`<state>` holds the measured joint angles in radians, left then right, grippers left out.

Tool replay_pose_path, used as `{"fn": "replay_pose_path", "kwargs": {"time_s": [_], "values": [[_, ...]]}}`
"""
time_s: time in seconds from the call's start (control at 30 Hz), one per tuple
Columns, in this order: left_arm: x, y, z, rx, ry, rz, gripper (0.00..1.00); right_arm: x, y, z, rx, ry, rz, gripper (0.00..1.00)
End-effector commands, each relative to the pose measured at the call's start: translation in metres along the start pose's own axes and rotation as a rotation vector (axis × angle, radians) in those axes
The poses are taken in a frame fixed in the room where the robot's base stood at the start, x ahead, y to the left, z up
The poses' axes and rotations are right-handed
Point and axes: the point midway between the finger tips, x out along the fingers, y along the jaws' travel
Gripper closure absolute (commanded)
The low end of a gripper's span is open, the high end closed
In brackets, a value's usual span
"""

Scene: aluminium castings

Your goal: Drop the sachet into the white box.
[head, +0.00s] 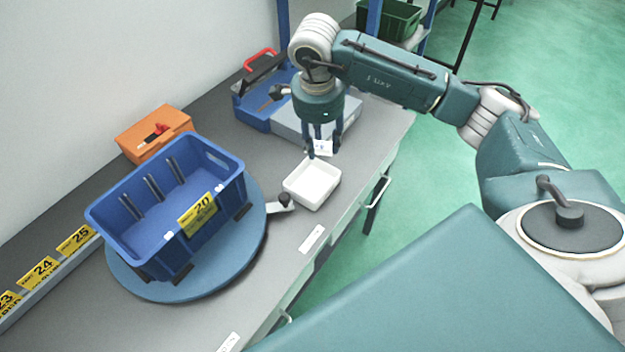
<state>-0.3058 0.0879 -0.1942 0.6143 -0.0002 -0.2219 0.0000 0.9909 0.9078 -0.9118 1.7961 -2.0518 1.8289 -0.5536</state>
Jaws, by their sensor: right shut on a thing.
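My right gripper (322,148) points down and is shut on a small white sachet (325,147), which shows between its fingers. The white box (312,184) is a shallow open tray on the grey workbench, and the part of its inside that shows looks empty. The gripper and sachet appear just behind and above the box's far edge in the picture. I cannot tell the exact height of the sachet over the bench. My left gripper is not in view.
A blue crate (207,157) labelled 20 stands on a round blue turntable (252,246) left of the box. A turntable handle (284,202) reaches toward the box.

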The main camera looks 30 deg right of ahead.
Motion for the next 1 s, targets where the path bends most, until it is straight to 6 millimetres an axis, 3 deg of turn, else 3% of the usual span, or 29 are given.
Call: {"fn": "replay_pose_path", "kwargs": {"time_s": [0.3, 0.53, 0.9, 0.93, 1.0], "values": [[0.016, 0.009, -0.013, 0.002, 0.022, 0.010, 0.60, 0.028, 0.004, 0.003, 0.003, 0.000, 0.001, 0.80], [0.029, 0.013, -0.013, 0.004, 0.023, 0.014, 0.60, 0.053, 0.008, 0.006, 0.002, -0.002, 0.001, 0.80], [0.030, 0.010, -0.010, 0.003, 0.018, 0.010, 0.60, 0.058, 0.008, 0.006, 0.001, -0.001, -0.001, 0.80], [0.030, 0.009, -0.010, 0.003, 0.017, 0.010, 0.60, 0.058, 0.008, 0.006, 0.001, -0.001, -0.001, 0.56], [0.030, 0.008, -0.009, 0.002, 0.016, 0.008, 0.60, 0.058, 0.008, 0.006, 0.001, -0.001, -0.001, 0.42]]}}
